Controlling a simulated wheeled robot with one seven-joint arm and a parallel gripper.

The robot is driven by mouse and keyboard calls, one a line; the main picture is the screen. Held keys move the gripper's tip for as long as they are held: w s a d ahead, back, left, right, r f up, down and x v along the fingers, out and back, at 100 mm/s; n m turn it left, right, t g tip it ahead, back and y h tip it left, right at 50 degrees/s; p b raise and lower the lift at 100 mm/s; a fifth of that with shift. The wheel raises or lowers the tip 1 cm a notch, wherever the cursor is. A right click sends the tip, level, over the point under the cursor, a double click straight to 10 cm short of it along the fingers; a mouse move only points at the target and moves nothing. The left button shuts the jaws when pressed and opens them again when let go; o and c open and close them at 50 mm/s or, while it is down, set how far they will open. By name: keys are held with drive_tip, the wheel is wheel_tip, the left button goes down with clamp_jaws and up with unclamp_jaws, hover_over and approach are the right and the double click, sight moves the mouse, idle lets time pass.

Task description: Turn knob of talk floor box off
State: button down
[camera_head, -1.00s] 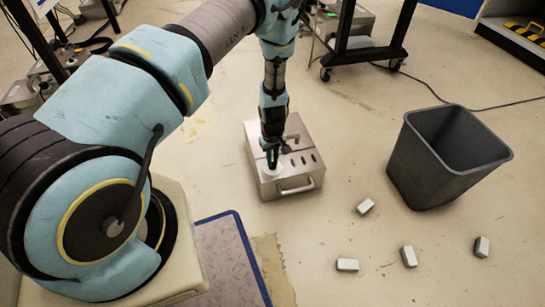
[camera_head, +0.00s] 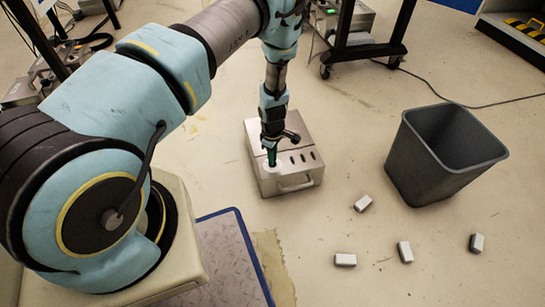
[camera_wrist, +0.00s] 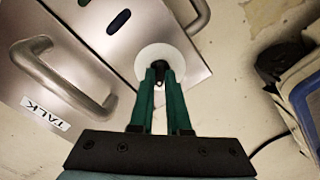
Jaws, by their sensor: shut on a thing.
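The talk floor box (camera_head: 290,181) is a silver metal box on the floor with a handle on its front. In the wrist view the box (camera_wrist: 110,60) carries a "TALK" label (camera_wrist: 46,112). A round white plate (camera_wrist: 181,60) on its top surrounds the small dark knob (camera_wrist: 160,72). My gripper (camera_wrist: 165,75) reaches down from above, its green fingers closed on the knob. The fingers hide part of the knob, so its turned position cannot be read. In the head view my gripper (camera_head: 271,160) stands at the box's left front part.
A dark grey bin (camera_head: 420,170) stands right of the box. Several small white blocks (camera_head: 362,203) lie on the floor in front of the bin. A wheeled stand (camera_head: 365,50) is behind.

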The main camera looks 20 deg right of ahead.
idle(0.4)
drive_tip(key=c, duration=0.9)
unclamp_jaws()
drive_tip(key=shift+r+p, duration=1.35)
drive_tip(key=shift+r, duration=4.05)
